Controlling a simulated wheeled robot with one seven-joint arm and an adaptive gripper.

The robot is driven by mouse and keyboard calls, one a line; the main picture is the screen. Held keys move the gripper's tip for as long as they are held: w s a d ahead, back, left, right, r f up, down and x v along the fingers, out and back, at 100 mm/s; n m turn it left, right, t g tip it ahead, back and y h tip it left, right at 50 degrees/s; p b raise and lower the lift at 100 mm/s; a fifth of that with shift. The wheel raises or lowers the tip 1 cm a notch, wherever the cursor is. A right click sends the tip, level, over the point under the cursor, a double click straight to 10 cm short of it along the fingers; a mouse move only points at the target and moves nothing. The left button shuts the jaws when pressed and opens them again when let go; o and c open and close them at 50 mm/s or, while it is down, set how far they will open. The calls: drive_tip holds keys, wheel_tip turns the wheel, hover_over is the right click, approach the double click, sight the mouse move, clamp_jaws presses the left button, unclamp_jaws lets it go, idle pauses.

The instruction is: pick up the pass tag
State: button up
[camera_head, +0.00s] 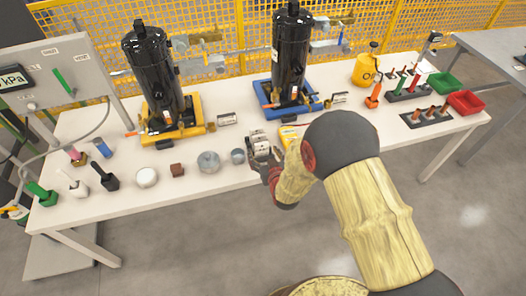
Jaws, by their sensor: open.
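My gripper (262,147) is at the front edge of the white table, right of centre, with my arm reaching in from the lower right. It is open, and I see nothing held between its fingers. A small yellow piece with a pale face (289,133) lies just behind and right of the gripper, partly hidden by my arm. I cannot tell whether it is the pass tag; no tag can be read clearly at this size. My arm hides part of the table to the right of the gripper.
Two black compressors stand on a yellow base (172,132) and a blue base (291,103). Tool racks, a green bin (443,84) and red bin (466,103) are at right.

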sight(262, 147)
drive_tip(key=x, duration=0.1)
drive_tip(key=b+x, duration=0.1)
drive_tip(key=x, duration=0.1)
drive_tip(key=d+b+x, duration=0.1)
drive_tip(key=x, duration=0.1)
drive_tip(key=shift+w+a+f, duration=0.1)
drive_tip(key=shift+w+f, duration=0.15)
drive_tip(key=shift+f, duration=0.1)
drive_tip(key=shift+w+a+f, duration=0.1)
drive_tip(key=shift+w+a, duration=0.05)
drive_tip(key=shift+w, duration=0.35)
drive_tip(key=shift+c, duration=0.9)
drive_tip(key=c, duration=0.7)
drive_tip(key=shift+c, duration=0.9)
